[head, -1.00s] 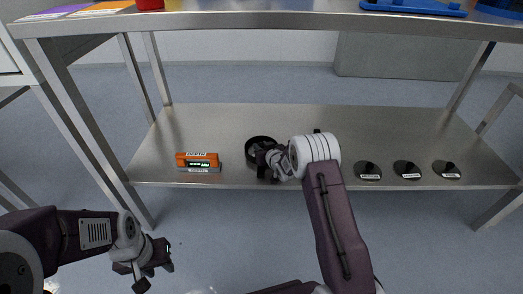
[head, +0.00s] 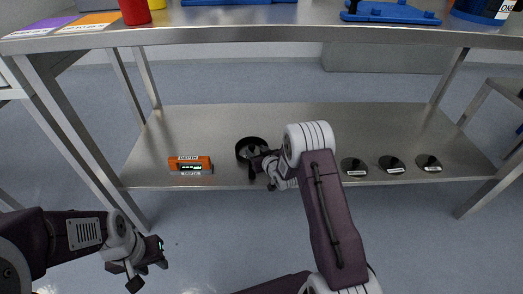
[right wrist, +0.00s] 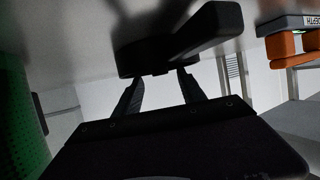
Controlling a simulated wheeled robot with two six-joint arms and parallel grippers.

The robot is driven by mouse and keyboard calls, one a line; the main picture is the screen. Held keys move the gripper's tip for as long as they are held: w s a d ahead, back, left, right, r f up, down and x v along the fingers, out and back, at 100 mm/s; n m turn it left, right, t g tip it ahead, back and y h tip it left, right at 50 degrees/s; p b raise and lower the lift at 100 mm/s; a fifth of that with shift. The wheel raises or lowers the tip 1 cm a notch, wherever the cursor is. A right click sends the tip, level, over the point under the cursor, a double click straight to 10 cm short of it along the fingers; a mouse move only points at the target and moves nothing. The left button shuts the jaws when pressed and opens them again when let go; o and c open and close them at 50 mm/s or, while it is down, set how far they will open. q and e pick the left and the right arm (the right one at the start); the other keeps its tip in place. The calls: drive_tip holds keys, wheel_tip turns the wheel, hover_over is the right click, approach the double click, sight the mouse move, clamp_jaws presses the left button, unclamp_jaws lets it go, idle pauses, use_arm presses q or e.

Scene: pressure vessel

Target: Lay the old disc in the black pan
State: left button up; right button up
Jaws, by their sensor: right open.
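The round black pan (head: 249,147) sits on the lower shelf, left of the shelf's middle. My right gripper (head: 262,170) is at the pan's near right side; its arm hides part of the area. In the right wrist view the two fingers (right wrist: 160,92) are apart, with nothing seen clamped between them. A dark round body with a thick bar, seemingly the pan (right wrist: 150,52), is just beyond the fingertips; contact cannot be told. I cannot make out the old disc for certain. My left gripper (head: 150,267) is open and empty, low in front of the shelf.
An orange depth gauge (head: 190,165) lies left of the pan. Several black knobbed pieces (head: 392,164) stand along the shelf's right front edge. The upper shelf (head: 300,34) overhangs the lower shelf (head: 350,115), whose rear is clear.

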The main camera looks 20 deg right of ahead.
drive_tip(key=b+v, duration=0.4)
drive_tip(key=v, duration=0.1)
drive_tip(key=shift+f, duration=0.2)
drive_tip(key=shift+s+d+r+b, duration=0.1)
drive_tip(key=shift+s+r+b, duration=0.2)
drive_tip(key=shift+s, duration=0.2)
drive_tip(key=shift+s+r, duration=0.1)
drive_tip(key=shift+s, duration=0.1)
drive_tip(key=s+a+f+m+g+h, duration=0.15)
drive_tip(key=s+g, duration=0.45)
drive_tip(key=s, duration=0.9)
drive_tip(key=s+a+g, duration=0.2)
drive_tip(key=s+g, duration=0.4)
drive_tip(key=s, duration=0.8)
wheel_tip(320, 180, up, 53)
drive_tip(key=p, duration=5.3)
drive_tip(key=shift+r, duration=0.2)
drive_tip(key=shift+s+d+p, duration=0.1)
drive_tip(key=shift+s+p, duration=0.05)
drive_tip(key=shift+p, duration=0.15)
